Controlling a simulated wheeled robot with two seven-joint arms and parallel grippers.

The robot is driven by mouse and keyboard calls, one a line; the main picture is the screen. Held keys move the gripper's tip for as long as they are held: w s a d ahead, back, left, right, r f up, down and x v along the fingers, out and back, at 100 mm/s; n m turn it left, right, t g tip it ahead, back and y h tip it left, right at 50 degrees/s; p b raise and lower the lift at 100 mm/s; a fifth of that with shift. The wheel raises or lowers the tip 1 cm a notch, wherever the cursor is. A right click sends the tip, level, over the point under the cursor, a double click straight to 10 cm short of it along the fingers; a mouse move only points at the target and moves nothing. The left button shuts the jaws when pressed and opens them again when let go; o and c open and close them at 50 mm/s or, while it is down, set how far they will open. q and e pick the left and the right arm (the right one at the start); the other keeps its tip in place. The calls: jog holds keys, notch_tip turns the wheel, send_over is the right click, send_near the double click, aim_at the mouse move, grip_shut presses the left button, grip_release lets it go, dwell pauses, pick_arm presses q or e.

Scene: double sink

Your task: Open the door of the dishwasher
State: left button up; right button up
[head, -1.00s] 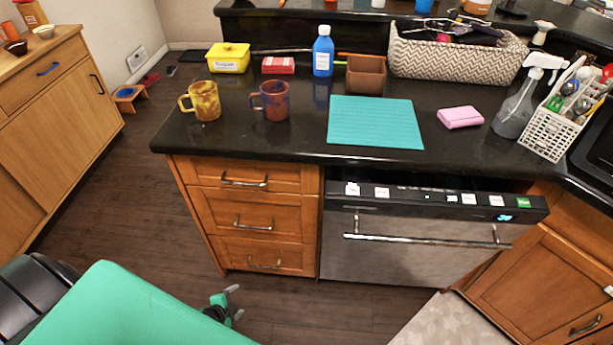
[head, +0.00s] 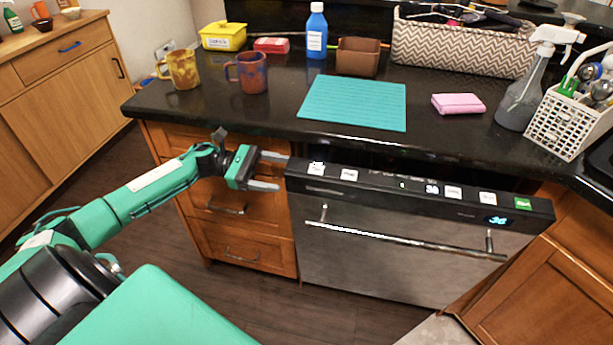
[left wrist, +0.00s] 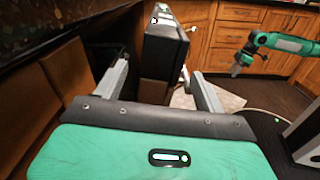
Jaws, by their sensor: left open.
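The dishwasher door (head: 390,265) is a steel panel with a bar handle (head: 400,242) and a black control strip on top. It leans out slightly, with a dark gap under the counter. My left gripper (head: 274,172) is open and empty beside the door's top left corner. In the left wrist view, the door (left wrist: 163,62) shows edge-on between the spread fingers of the left gripper (left wrist: 163,85); contact is not clear. My right gripper (left wrist: 238,70) shows small at the upper right of that view; its jaw opening is not readable. It is outside the head view.
Wooden drawers (head: 245,252) stand left of the dishwasher, close behind my left gripper. The black counter (head: 270,115) overhangs the door and carries mugs, a teal mat (head: 355,103) and a spray bottle (head: 522,95). A wooden cabinet (head: 545,285) is at the right. Floor shows in front.

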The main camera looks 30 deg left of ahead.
aim_at(300, 178)
pick_arm(q)
jog(key=p+x, duration=0.1)
jog(key=x, duration=0.5)
jog(key=shift+s+r, duration=0.15)
jog(key=shift+d, duration=0.45)
pick_arm(e)
jog(key=shift+a+f, duration=0.1)
jog(key=shift+f, duration=1.05)
pick_arm(q)
jog(key=shift+c, duration=0.2)
pick_arm(e)
jog(key=shift+s, duration=0.1)
pick_arm(q)
jog(key=c, duration=1.3)
jog(key=shift+c, duration=0.2)
jog(key=shift+f, duration=0.2)
